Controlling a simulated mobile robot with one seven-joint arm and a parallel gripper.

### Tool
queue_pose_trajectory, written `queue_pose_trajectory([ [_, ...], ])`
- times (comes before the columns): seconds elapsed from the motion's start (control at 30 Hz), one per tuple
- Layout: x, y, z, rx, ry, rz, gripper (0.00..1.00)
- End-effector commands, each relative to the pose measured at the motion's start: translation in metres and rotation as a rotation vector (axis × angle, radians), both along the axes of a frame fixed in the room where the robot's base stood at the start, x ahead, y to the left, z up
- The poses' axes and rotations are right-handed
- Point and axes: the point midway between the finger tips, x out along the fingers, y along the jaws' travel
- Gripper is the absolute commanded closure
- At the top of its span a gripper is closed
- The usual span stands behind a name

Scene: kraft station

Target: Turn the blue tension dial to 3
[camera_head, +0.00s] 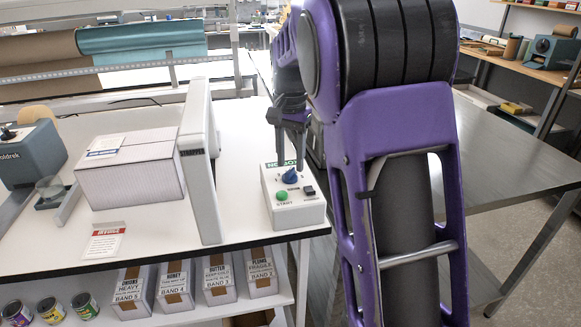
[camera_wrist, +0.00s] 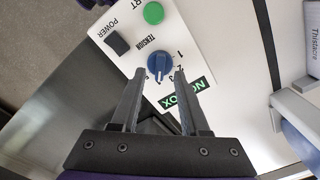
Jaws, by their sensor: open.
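The blue tension dial (camera_head: 290,175) sits on the white control box (camera_head: 312,214) near the table's right edge. In the wrist view the dial (camera_wrist: 158,60) lies between and just beyond the fingertips of my gripper (camera_wrist: 159,73). Its white pointer mark faces down toward the gripper; the exact number it meets is hard to tell. The numbers 1, 2 and 3 run down its right side. My gripper (camera_head: 291,160) is open, pointing down above the dial, one finger on each side. I cannot tell if either finger touches it.
A green START button (camera_head: 282,196) and a black POWER switch (camera_head: 309,191) sit close to the dial. A tall white panel (camera_head: 201,165) stands left of the box, with a white carton (camera_head: 130,170) beyond it. A steel table (camera_head: 500,155) is at right.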

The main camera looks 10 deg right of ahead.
Motion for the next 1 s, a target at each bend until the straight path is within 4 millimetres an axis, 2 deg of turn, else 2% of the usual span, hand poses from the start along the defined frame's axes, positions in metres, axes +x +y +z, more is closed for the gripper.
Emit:
queue_pose_trajectory([
  [0.03, 0.0, 0.0, -0.007, 0.0, 0.003, 0.0, 0.55],
  [0.2, 0.0, 0.0, -0.016, 0.0, 0.0, 0.0, 0.55],
  [0.47, 0.0, 0.0, -0.017, 0.0, 0.0, 0.0, 0.55],
  [0.57, 0.0, 0.0, -0.017, 0.0, 0.0, 0.0, 0.69],
  [0.73, 0.0, 0.0, -0.017, 0.0, 0.0, 0.0, 1.0],
  [1.0, 0.0, 0.0, -0.017, 0.001, -0.001, 0.0, 1.0],
])
